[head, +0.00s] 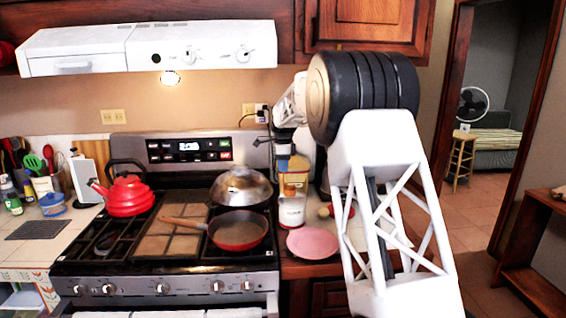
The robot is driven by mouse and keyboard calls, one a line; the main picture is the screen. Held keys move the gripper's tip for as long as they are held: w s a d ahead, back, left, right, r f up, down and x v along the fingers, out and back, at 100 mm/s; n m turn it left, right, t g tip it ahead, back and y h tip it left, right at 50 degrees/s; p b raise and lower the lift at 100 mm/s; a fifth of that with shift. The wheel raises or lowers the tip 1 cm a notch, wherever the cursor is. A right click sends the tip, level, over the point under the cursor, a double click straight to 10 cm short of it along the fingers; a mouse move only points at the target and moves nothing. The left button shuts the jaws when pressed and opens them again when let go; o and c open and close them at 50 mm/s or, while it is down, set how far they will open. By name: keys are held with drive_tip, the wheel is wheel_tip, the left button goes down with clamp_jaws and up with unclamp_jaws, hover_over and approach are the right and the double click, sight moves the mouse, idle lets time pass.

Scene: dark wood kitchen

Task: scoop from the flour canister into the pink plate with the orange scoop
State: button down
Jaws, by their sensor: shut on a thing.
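The flour canister (291,212) is a clear container with white contents, standing on the counter right of the stove. The pink plate (312,244) lies flat in front of it, close to the counter's front edge. My gripper (284,161) points down over the canister and is shut on the orange scoop (289,190). The scoop is small in view and appears at the canister's upper part. I cannot tell how deep its bowl sits or whether it holds flour. No flour shows on the plate.
A red pan (238,232) with a wooden handle and a lidded pot (241,186) stand on the stove, left of the canister. A red kettle (126,196) sits farther left. My arm hides part of the counter on the right. The range hood (150,48) hangs above the stove.

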sight(289, 192)
drive_tip(key=shift+f, duration=3.7)
drive_tip(key=shift+d+f, duration=0.2)
drive_tip(key=shift+f, duration=0.45)
drive_tip(key=shift+d+f, duration=0.2)
drive_tip(key=shift+f, duration=0.5)
drive_tip(key=shift+d+f, duration=0.2)
drive_tip(key=shift+f, duration=0.45)
drive_tip(key=shift+s+d+r, duration=0.1)
drive_tip(key=shift+d, duration=0.45)
wheel_tip(289, 192, up, 16)
drive_tip(key=a, duration=0.1)
drive_tip(key=shift+a, duration=0.1)
